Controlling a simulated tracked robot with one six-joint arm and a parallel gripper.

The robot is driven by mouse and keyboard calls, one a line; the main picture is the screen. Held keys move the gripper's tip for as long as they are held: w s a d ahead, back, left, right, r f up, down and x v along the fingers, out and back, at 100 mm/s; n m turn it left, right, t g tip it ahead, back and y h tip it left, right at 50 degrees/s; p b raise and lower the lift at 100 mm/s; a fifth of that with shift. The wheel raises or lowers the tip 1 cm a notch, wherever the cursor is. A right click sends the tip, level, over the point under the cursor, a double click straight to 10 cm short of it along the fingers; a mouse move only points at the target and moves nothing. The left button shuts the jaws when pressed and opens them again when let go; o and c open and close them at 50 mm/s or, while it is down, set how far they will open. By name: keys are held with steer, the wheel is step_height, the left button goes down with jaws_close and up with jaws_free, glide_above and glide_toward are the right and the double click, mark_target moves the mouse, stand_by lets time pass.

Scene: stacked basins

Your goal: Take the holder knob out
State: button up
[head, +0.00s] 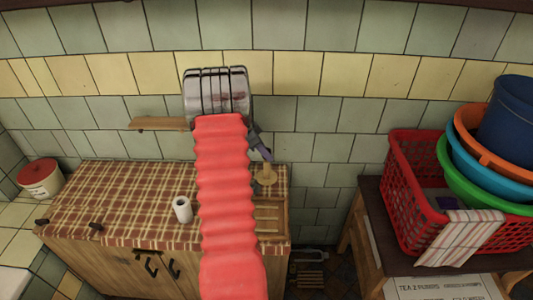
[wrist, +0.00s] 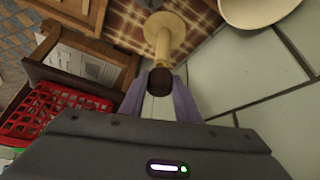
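The wooden holder (head: 266,177) stands upright near the right end of the checked countertop. In the wrist view its pale post (wrist: 163,44) and round base show, with a dark brown knob (wrist: 159,82) at the near end of the post. My gripper (wrist: 160,88) is at the knob, one purple-grey finger on each side. The fingertips lie very close to the knob's sides; I cannot tell whether they press on it. In the head view my gripper (head: 266,154) is just above the holder, and the knob cannot be made out there.
A white paper roll (head: 183,209) stands on the checked countertop (head: 110,200) left of my arm. A red basket (head: 412,190) with stacked basins stands on a table at right. The tiled wall is close behind.

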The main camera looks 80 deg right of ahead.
steer(key=c, duration=0.5)
steer(key=shift+r, duration=0.2)
steer(key=shift+r, duration=2.2)
